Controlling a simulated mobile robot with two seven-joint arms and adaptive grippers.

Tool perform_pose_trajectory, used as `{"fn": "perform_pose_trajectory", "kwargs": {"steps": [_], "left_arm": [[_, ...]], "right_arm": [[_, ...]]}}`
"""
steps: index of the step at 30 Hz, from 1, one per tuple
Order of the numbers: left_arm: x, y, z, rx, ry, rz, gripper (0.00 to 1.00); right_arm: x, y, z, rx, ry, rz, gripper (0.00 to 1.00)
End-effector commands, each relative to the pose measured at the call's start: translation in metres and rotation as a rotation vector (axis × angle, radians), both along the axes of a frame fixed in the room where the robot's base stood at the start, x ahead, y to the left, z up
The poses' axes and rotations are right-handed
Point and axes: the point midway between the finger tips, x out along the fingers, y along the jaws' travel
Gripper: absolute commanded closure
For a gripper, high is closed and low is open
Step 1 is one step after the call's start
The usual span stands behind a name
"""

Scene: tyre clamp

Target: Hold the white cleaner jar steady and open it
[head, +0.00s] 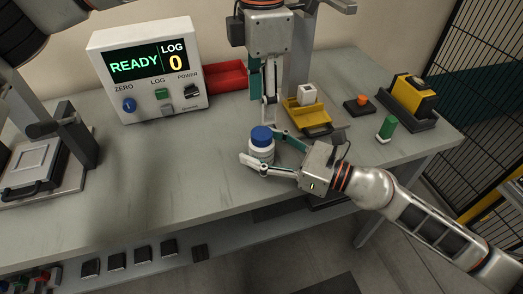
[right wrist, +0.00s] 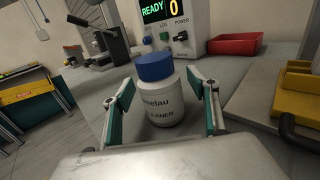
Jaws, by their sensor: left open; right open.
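The white cleaner jar (head: 261,152) with a blue lid (head: 262,134) stands upright on the grey workbench (head: 190,165). In the right wrist view the jar (right wrist: 160,106) shows dark label text, and its blue lid (right wrist: 155,67) is on. My right gripper (head: 258,145) comes in from the right, low over the bench. Its fingers (right wrist: 166,104) are open, one on each side of the jar, with visible gaps in the right wrist view. My left gripper (head: 264,106) points down from above, open and empty, just above the lid.
A display box (head: 148,68) reading READY and LOG 0 stands behind left, with a red tray (head: 228,77) beside it. A yellow tray (head: 308,117), a green-topped bottle (head: 386,128) and a yellow-black device (head: 414,94) are to the right.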

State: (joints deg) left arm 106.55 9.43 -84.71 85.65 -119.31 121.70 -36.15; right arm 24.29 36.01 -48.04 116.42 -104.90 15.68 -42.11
Motion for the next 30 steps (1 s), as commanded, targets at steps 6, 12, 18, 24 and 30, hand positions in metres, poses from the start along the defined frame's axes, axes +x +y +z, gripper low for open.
{"fn": "perform_pose_trajectory", "kwargs": {"steps": [6,12,18,24,30], "left_arm": [[0.0000,0.0000,0.0000,0.000,0.000,0.000,0.52],[0.0000,0.0000,0.0000,0.000,0.000,0.000,0.52],[0.0000,0.0000,0.0000,0.000,0.000,-0.008,0.52],[-0.0001,0.0000,0.0000,0.000,0.000,-0.159,0.52],[0.0000,-0.0001,-0.0001,0.000,0.000,-0.493,0.52]], "right_arm": [[0.0005,0.0007,0.0000,0.000,0.001,0.000,0.41],[0.0004,0.0006,0.0000,0.000,0.000,0.000,0.80],[0.0004,0.0005,0.0000,0.000,0.000,0.000,1.00],[0.0005,0.0004,0.0000,0.000,0.000,0.000,1.00],[0.0005,0.0004,0.0000,0.000,0.000,0.000,1.00]]}}
